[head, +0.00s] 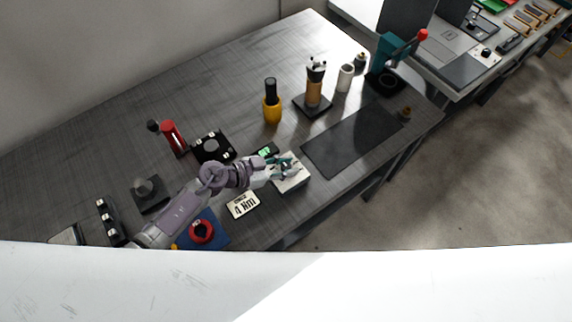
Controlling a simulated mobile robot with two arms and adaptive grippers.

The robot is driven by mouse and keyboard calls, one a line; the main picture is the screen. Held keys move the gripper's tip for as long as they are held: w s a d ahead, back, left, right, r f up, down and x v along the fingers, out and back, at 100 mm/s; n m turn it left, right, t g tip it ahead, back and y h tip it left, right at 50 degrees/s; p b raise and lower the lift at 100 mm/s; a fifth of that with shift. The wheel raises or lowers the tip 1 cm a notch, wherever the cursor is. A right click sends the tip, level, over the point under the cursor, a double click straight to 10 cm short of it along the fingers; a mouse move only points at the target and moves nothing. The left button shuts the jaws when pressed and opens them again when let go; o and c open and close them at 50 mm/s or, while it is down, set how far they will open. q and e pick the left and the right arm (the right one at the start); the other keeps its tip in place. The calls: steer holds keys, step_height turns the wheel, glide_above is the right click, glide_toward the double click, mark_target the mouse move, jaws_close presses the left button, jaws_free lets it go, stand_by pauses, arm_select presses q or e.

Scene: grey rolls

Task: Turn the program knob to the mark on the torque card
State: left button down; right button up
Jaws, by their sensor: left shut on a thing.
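The torque card (242,205) lies on the dark bench and reads "4 Nm", with smaller unreadable print above. A pale box (293,184) sits near the bench's front edge, right of the card. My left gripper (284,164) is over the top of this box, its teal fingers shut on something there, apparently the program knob. The fingers cover the knob, so its pointer and marks cannot be read. A small device with a lit green display (266,150) sits just behind the gripper. My right gripper is not in view.
A dark mat (350,138) lies right of the box. A yellow-based bottle (271,104), a wooden-handled tool on a stand (314,88) and a white cup (345,78) stand behind. A blue block with a red ring (202,232) sits at front left, a red-bodied tool (174,138) farther back.

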arm_select(q)
steer(key=shift+m+g, duration=0.3)
steer(key=m+g+h+b, duration=0.1)
steer(key=m+g, duration=0.1)
steer(key=g, duration=0.1)
steer(key=shift+w+f+m+b, duration=0.1)
steer(key=shift+w+m+b, duration=0.05)
steer(key=shift+m+b, duration=0.25)
steer(key=m+g+b, duration=0.2)
steer(key=g, duration=0.1)
steer(key=shift+m+b, duration=0.35)
steer(key=shift+m, duration=0.05)
steer(key=shift+m+g+b, duration=0.8)
steer(key=shift+g+b, duration=0.05)
steer(key=shift+g, duration=0.25)
steer(key=c, duration=0.8)
jaws_free()
steer(key=shift+a, duration=0.1)
